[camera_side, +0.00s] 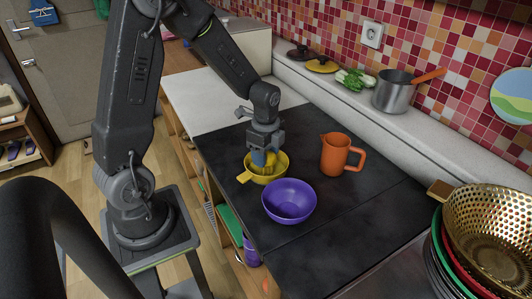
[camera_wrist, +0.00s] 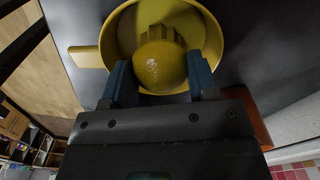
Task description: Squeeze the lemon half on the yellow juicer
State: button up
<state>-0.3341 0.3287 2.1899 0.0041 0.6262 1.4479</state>
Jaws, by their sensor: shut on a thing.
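The yellow juicer (camera_side: 278,176) stands on the black counter, its handle pointing left. In the wrist view the juicer (camera_wrist: 118,25) shows as a round bowl with a ridged cone in its middle. My gripper (camera_side: 264,160) points down over the juicer's bowl. In the wrist view my gripper (camera_wrist: 160,85) has its blue fingers on both sides of the yellow lemon half (camera_wrist: 160,64) and is shut on it. The lemon half sits at the cone, its rounded side toward the camera. Whether it touches the cone I cannot tell.
A purple bowl (camera_side: 289,203) stands just in front of the juicer. An orange jug (camera_side: 335,155) stands to the right. A metal pot (camera_side: 392,93) is on the back ledge. A gold colander (camera_side: 492,240) is at the right front. The black counter (camera_side: 345,215) is clear right of the bowl.

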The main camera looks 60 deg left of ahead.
dwell(0.3)
jog(key=m, duration=0.6)
jog(key=shift+w+m, duration=0.1)
jog(key=shift+m, duration=0.2)
jog(key=m, duration=0.5)
jog(key=shift+f+m, duration=0.2)
jog(key=shift+m, duration=0.2)
jog(key=n, duration=1.2)
jog(key=shift+r+n, duration=0.15)
jog(key=shift+n, duration=0.15)
